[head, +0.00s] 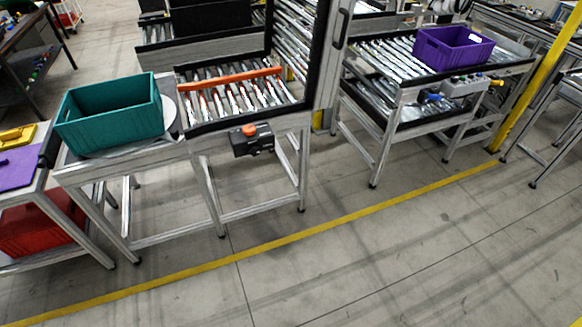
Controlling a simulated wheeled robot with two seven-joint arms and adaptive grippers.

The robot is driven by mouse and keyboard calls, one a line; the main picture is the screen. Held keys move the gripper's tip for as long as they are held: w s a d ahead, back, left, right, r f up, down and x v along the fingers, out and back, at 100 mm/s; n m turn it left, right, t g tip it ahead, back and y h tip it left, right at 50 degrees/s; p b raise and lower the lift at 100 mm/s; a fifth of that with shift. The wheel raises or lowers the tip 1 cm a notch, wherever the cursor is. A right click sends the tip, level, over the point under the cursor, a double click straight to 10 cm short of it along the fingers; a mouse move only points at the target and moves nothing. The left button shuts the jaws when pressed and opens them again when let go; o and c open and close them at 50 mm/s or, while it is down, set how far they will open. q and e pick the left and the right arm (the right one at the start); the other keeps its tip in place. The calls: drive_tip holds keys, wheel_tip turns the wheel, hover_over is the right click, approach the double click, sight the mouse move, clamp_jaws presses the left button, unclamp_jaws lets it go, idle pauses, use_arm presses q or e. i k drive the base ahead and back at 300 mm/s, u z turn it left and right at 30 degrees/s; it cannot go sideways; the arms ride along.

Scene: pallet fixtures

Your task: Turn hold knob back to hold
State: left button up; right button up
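A black box with an orange-red knob (250,130) on top is fixed to the front of the left roller conveyor frame. A grey control box (463,86) with several small buttons or knobs sits on the front edge of the right roller conveyor. The parts on it are too small to tell apart, and I cannot read any hold label or knob position. I cannot tell which of these carries the hold knob. Neither of my grippers is in view.
A teal crate (112,115) stands on the left frame, beside the rollers. A purple crate (453,49) sits on the right conveyor. An orange bar (230,80) crosses the left rollers. A yellow post (540,80) stands at right. The floor in front is clear.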

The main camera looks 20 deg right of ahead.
sight(255, 151)
drive_tip(key=z, duration=0.35)
drive_tip(key=k, duration=0.8)
drive_tip(key=z, duration=1.15)
drive_tip(key=i, duration=0.85)
drive_tip(key=z, duration=0.4)
drive_tip(key=i, duration=0.75)
drive_tip(key=u, duration=0.95)
drive_tip(key=i, duration=0.85)
drive_tip(key=u, duration=0.9)
